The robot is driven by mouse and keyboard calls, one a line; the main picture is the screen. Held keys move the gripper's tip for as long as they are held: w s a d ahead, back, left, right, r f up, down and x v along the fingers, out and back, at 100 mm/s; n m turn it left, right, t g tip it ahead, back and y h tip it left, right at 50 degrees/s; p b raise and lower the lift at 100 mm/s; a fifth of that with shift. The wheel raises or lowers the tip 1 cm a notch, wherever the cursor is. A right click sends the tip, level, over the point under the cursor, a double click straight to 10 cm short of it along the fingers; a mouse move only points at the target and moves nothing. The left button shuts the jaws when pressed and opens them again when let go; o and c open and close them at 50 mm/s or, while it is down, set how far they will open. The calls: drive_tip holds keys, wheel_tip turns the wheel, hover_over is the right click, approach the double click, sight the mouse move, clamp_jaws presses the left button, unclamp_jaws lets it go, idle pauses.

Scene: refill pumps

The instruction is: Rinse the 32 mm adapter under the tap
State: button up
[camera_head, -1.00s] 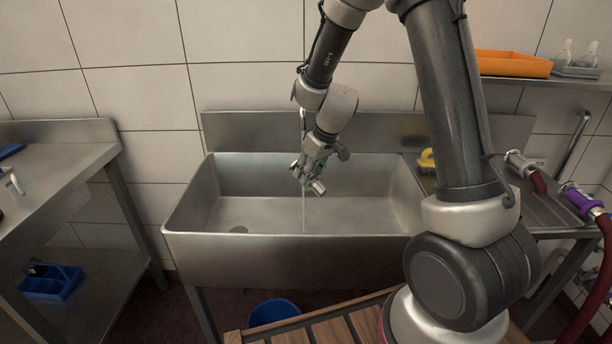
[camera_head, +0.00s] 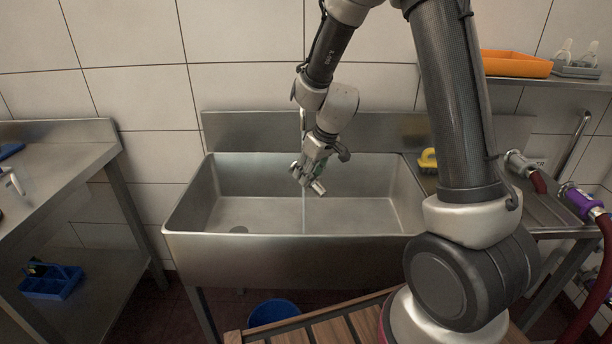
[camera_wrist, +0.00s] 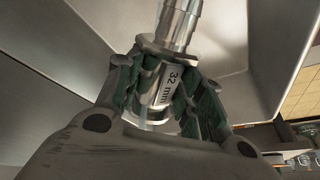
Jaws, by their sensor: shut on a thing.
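My gripper (camera_head: 308,178) is over the sink basin (camera_head: 240,218), tilted downward. It is shut on the 32 mm adapter (camera_head: 318,187), a shiny metal hose fitting. The tap (camera_head: 303,118) stands behind the sink, partly hidden by my arm. A thin stream of water (camera_head: 304,215) falls into the basin just below the gripper. I cannot tell exactly where the water meets the adapter.
Hoses with metal and purple couplings (camera_head: 583,200) are at the far right. An orange tray (camera_head: 514,64) is on the wall shelf. A blue bucket (camera_head: 274,312) stands below the sink. The basin's left side is clear.

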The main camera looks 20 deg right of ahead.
drive_tip(key=s+a+r, duration=0.2)
drive_tip(key=s+r, duration=0.1)
drive_tip(key=s, duration=0.5)
drive_tip(key=shift+s+a+r, duration=0.15)
drive_tip(key=shift+a+r, duration=0.1)
drive_tip(key=shift+a, duration=0.1)
idle(0.3)
drive_tip(key=w+d+f+m+h, duration=0.1)
drive_tip(key=w+d+f+m, duration=0.1)
drive_tip(key=w+d+f, duration=0.1)
drive_tip(key=w+d+f+m, duration=0.3)
drive_tip(key=d+f, duration=0.2)
drive_tip(key=f, duration=0.3)
drive_tip(key=shift+w+d+t+h, duration=0.2)
drive_tip(key=shift+w+t+h, duration=0.1)
drive_tip(key=shift+t+h, duration=0.1)
